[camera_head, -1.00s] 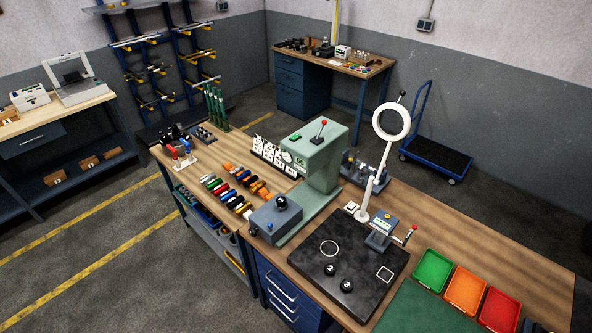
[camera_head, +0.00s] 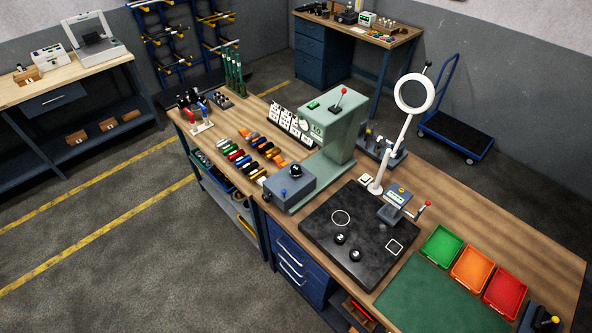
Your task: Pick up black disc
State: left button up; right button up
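Two small black discs with light marks on top lie on the dark square plate (camera_head: 318,228) on the workbench. One black disc (camera_head: 340,239) is further left, and the other black disc (camera_head: 355,254) is nearer and to its right. They lie close together but apart, between a white circle outline (camera_head: 341,218) and a white square outline (camera_head: 394,247). I cannot tell which one the task names. Neither of my grippers is in view.
A ring lamp (camera_head: 414,94) on a white arm and a small grey device (camera_head: 394,204) stand at the plate's back edge. A green press (camera_head: 332,130) stands behind. Green (camera_head: 442,246), orange (camera_head: 472,270) and red (camera_head: 505,293) trays lie right, beside a green mat (camera_head: 440,300).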

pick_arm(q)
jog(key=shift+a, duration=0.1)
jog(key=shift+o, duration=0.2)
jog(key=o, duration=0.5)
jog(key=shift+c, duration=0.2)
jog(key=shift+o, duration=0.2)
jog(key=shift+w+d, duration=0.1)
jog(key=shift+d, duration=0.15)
